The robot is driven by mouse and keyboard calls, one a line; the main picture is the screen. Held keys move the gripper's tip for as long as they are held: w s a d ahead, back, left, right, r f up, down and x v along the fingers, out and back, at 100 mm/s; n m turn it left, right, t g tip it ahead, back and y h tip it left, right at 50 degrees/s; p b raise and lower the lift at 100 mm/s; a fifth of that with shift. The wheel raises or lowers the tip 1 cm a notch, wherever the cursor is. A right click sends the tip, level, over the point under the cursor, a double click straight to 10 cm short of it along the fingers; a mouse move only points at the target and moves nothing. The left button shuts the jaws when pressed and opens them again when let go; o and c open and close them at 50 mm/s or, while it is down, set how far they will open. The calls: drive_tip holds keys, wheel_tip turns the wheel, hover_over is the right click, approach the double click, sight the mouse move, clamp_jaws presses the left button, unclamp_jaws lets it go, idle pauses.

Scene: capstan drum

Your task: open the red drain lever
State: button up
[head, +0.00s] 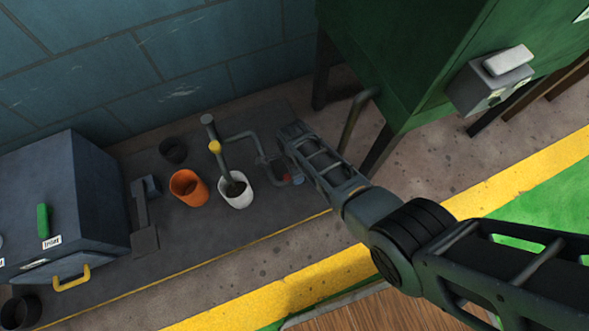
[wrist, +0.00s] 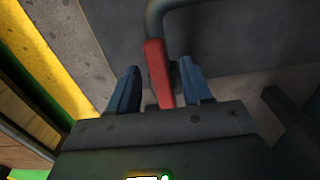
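The red drain lever (wrist: 157,72) shows in the wrist view as a red bar at the end of a dark grey bent pipe (wrist: 154,18). My gripper (wrist: 160,74) is open, with one blue-grey finger on each side of the lever. A gap shows between the lever and each finger, so I see no grip on it. The lever's lower end is hidden behind the gripper body. In the head view, my gripper (head: 284,176) is low by the grey pipe (head: 248,137), and the lever is mostly hidden there.
A white cup (head: 236,194) stands by the pipe with a yellow-banded post, beside an orange cup (head: 187,187) and a black cup (head: 173,150). A dark box (head: 65,205) with a green handle is at left. A green cabinet (head: 430,60) stands on legs behind my arm.

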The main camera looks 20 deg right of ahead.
wheel_tip(320, 180, up, 8)
drive_tip(key=p, duration=0.4)
drive_tip(key=shift+p, duration=0.4)
drive_tip(key=shift+f, duration=0.15)
